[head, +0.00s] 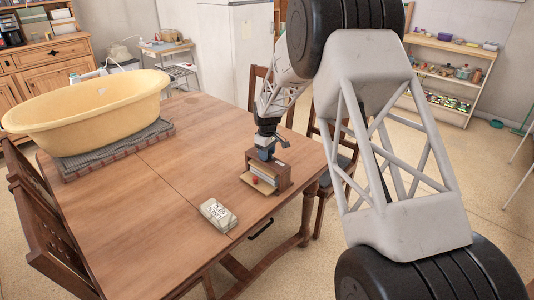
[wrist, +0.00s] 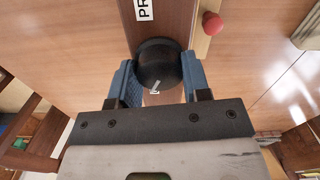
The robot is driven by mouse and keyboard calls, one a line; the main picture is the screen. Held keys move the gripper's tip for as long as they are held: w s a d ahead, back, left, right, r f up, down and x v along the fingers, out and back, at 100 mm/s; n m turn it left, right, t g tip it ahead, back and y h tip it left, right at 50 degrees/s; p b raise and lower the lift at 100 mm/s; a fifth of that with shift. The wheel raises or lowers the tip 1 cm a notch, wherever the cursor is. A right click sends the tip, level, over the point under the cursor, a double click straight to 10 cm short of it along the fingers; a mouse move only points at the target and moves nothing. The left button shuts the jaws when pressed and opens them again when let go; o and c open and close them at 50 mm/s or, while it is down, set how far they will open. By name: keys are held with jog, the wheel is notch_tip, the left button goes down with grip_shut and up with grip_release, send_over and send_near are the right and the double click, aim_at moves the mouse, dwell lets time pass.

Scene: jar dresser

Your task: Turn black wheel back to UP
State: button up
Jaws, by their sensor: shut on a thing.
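The black wheel (wrist: 160,58) sits on a narrow wooden strip of the small wooden box in the wrist view. A white pointer mark shows on its lower part, pointing toward my gripper's body, with a small pale marking just below it. My gripper (wrist: 159,64) is shut on the wheel, one blue finger on each side. In the head view my gripper (head: 266,153) reaches down onto the top of the small wooden box (head: 284,176), and the wheel is hidden there. A white label reading "PR", cut off by the frame, lies above the wheel. No UP lettering is readable.
A red knob (wrist: 212,23) is on the box to the right of the wheel. A pale block with dark markings (head: 218,214) lies on the wooden table (head: 150,200) in front of the box. A yellow tub (head: 90,105) stands at the back left. The table's middle is clear.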

jog(key=shift+n, duration=1.1)
jog(key=o, duration=0.9)
jog(key=shift+r, duration=0.15)
jog(key=shift+r, duration=3.8)
jog(key=shift+s+r, duration=0.1)
